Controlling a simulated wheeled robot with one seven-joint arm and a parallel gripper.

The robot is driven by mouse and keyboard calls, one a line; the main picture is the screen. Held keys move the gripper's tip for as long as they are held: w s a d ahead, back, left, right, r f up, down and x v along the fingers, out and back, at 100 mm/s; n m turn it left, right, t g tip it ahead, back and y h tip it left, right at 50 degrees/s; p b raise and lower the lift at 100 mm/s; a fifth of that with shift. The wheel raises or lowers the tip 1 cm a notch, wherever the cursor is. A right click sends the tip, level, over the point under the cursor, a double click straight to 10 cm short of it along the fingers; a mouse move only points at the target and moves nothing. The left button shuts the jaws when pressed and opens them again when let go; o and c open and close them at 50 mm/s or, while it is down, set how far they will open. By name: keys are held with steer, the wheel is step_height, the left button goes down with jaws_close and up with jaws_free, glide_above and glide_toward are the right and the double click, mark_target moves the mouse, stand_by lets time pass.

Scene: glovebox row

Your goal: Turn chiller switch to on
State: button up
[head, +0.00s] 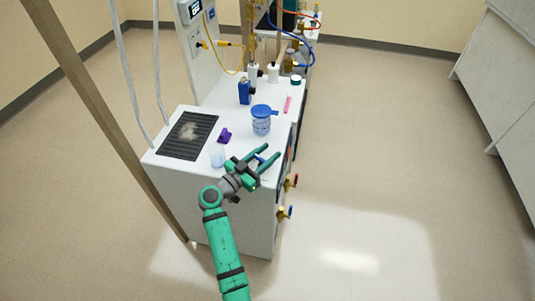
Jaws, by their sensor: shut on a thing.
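The white cabinet (250,215) stands in the middle of the head view, with a dark panel (291,150) seen edge-on on its right face. I cannot make out a chiller switch; the cabinet's right face is mostly turned away and partly behind my gripper. My gripper (268,153) is at the front right corner of the cabinet top. Its green fingers stand on either side of a small blue and white thing (261,159), and it is shut on it. What that thing is, I cannot tell.
On the top are a blue-lidded jar (261,125), a clear cup (217,156), a purple piece (224,135), a blue can (244,92), a pink stick (287,103) and a black grille (188,135). Red (294,180) and blue (288,211) taps project right. Floor at right is clear.

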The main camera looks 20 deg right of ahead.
steer(key=o, duration=1.1)
steer(key=shift+c, duration=0.2)
steer(key=v, duration=1.1)
steer(key=shift+d, duration=0.1)
